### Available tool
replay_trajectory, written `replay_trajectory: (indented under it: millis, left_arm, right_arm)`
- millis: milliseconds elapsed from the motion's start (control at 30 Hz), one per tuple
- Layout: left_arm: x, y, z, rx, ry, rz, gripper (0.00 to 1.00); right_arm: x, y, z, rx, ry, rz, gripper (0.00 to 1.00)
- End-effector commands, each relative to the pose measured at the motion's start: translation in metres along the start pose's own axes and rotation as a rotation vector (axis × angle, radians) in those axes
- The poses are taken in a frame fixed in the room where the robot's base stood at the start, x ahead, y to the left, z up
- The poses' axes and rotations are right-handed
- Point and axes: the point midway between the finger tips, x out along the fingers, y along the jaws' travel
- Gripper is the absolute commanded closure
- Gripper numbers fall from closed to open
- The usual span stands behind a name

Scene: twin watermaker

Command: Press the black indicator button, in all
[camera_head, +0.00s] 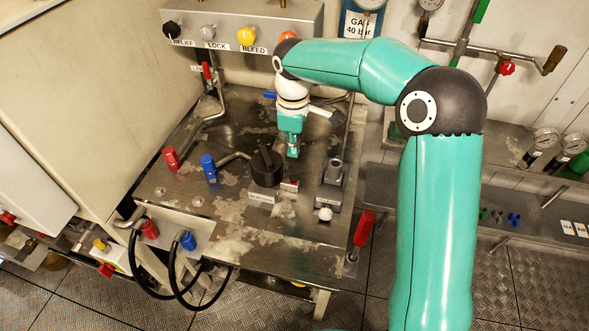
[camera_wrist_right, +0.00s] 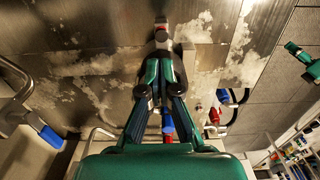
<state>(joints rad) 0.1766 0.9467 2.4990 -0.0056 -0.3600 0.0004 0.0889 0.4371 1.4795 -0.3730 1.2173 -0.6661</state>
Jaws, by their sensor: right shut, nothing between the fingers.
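No label in view reads as an indicator. A black round knob (camera_head: 172,30) on the grey panel is marked RELIEF. A larger black knob with a raised ridge (camera_head: 266,166) stands on the metal bench, with a pale label plate (camera_head: 262,197) in front of it. My right gripper (camera_head: 293,153) points down over the bench, just right of and behind the larger knob, apart from it in the picture. Its fingers are together and empty.
The panel also carries a grey LOCK knob (camera_head: 208,33) and a yellow BLEED knob (camera_head: 247,36). Red (camera_head: 170,158) and blue (camera_head: 208,167) fittings stand on the bench's left. A lever valve (camera_head: 333,172) stands to the right. Black hoses (camera_head: 174,270) hang in front.

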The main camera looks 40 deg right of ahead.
Motion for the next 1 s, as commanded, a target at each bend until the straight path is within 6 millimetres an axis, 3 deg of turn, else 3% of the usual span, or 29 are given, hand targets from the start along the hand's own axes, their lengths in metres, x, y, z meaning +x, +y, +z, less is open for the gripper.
replay_trajectory:
  millis: [200, 400, 1000]
  left_arm:
    - [-0.002, 0.001, 0.000, 0.000, 0.000, 0.000, 0.41]
    - [-0.005, 0.002, 0.000, 0.000, 0.000, 0.000, 0.41]
    - [0.000, 0.000, 0.000, 0.000, 0.000, 0.000, 0.41]
  right_arm:
    - [0.046, -0.001, 0.000, 0.000, -0.003, -0.004, 1.00]
    - [0.073, 0.000, -0.001, 0.000, -0.001, -0.001, 1.00]
    - [0.093, -0.001, -0.001, -0.001, 0.000, 0.000, 1.00]
